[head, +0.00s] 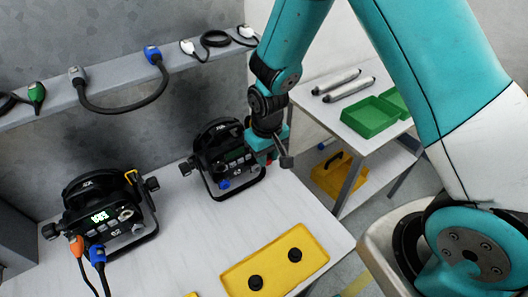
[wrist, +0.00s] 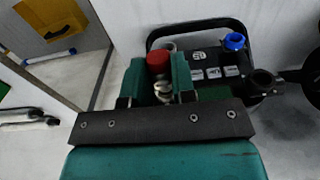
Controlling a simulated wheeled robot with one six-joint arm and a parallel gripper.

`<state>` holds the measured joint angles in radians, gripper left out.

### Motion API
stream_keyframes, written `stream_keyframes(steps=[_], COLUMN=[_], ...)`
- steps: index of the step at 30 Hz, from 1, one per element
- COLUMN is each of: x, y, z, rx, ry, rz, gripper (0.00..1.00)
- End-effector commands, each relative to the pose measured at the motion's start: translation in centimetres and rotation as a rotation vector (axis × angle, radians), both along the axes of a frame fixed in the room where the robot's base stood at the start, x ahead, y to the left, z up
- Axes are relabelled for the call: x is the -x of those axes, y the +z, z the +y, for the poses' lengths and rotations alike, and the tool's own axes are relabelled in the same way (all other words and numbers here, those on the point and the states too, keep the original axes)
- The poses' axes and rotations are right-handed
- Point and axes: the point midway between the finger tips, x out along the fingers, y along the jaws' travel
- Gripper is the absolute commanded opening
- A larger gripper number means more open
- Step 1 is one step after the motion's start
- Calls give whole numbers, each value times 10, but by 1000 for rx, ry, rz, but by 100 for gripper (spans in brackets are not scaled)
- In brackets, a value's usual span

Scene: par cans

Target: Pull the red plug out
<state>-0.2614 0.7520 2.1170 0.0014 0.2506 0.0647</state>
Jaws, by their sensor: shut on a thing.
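My gripper (head: 266,148) is at the right side of the rear black par can (head: 216,150) on the table. In the wrist view its two teal fingers (wrist: 158,72) are closed on the red plug (wrist: 158,58), with a pale metallic piece below it. I cannot tell whether the plug is still seated in the can. A blue connector (wrist: 235,41) is on the same can, to the right of the plug in the wrist view.
A second par can (head: 98,215) with orange and blue plugs stands at the left. A yellow tray (head: 243,276) with two black round pieces lies in front. A shelf (head: 112,75) with cables runs behind. A side table (head: 330,112) with green bins stands to the right.

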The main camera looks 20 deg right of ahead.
Motion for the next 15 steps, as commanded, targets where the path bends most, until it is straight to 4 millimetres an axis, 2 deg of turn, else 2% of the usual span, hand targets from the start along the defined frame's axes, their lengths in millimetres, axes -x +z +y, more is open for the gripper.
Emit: stream_keyframes(steps=[15], x=[16], y=[0], z=[-3], rx=[0], ry=[0], rz=[0], gripper=[0])
